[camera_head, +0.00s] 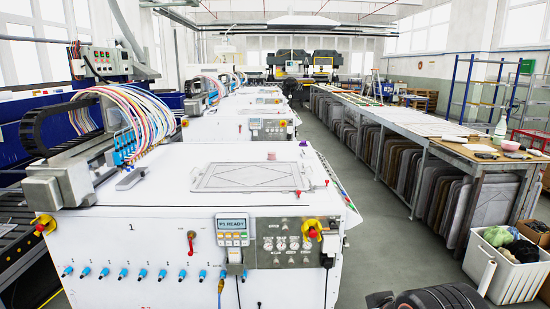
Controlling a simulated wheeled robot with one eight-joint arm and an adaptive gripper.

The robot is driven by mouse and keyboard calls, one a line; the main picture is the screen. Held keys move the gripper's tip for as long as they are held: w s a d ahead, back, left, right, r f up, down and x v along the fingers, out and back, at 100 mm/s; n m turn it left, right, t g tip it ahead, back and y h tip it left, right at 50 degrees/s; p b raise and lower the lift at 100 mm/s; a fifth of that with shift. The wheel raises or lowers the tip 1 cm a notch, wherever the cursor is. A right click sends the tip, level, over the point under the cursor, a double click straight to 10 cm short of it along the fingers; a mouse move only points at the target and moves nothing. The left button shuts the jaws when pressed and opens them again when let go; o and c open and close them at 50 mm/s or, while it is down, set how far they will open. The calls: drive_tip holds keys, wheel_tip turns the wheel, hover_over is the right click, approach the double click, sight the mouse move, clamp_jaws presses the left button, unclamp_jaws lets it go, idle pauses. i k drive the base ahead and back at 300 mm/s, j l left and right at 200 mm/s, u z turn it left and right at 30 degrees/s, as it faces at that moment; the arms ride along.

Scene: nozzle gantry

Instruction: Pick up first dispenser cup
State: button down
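A small pinkish, cup-like item (271,156) stands on the white top of the nearest machine (150,205), behind a flat rectangular frame (247,177). It is too small to tell for sure whether it is a dispenser cup. No gripper fingers can be made out. A dark, rounded part (440,298) at the bottom edge may be mine.
The machine's front has a panel reading "P1 READY" (233,225), knobs and a row of blue fittings. A long workbench (470,155) at right holds a pink bowl (510,145) and a bottle (500,130). A white bin (505,265) stands below. Grey floor is clear between.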

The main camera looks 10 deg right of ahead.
sight(272, 154)
drive_tip(key=i+j+z, duration=0.15)
drive_tip(key=i+z, duration=0.3)
drive_tip(key=i, duration=0.4)
drive_tip(key=i+l+z, duration=0.15)
drive_tip(key=z, duration=0.25)
drive_tip(key=i+z, duration=0.55)
drive_tip(key=z, duration=0.25)
drive_tip(key=i+j+z, duration=0.1)
drive_tip(key=i+z, duration=0.15)
drive_tip(key=z, duration=0.15)
drive_tip(key=i+z, duration=0.3)
drive_tip(key=i, duration=0.55)
drive_tip(key=i+j+u, duration=0.1)
drive_tip(key=i+u, duration=0.65)
drive_tip(key=u, duration=0.2)
drive_tip(key=i+l+u, duration=0.2)
drive_tip(key=i+u, duration=0.25)
drive_tip(key=i+j+u, duration=0.3)
drive_tip(key=u, duration=0.2)
drive_tip(key=i+j+u, duration=0.2)
drive_tip(key=i+u, duration=0.55)
drive_tip(key=u, duration=0.2)
drive_tip(key=i+j, duration=0.15)
drive_tip(key=i+j+u, duration=0.05)
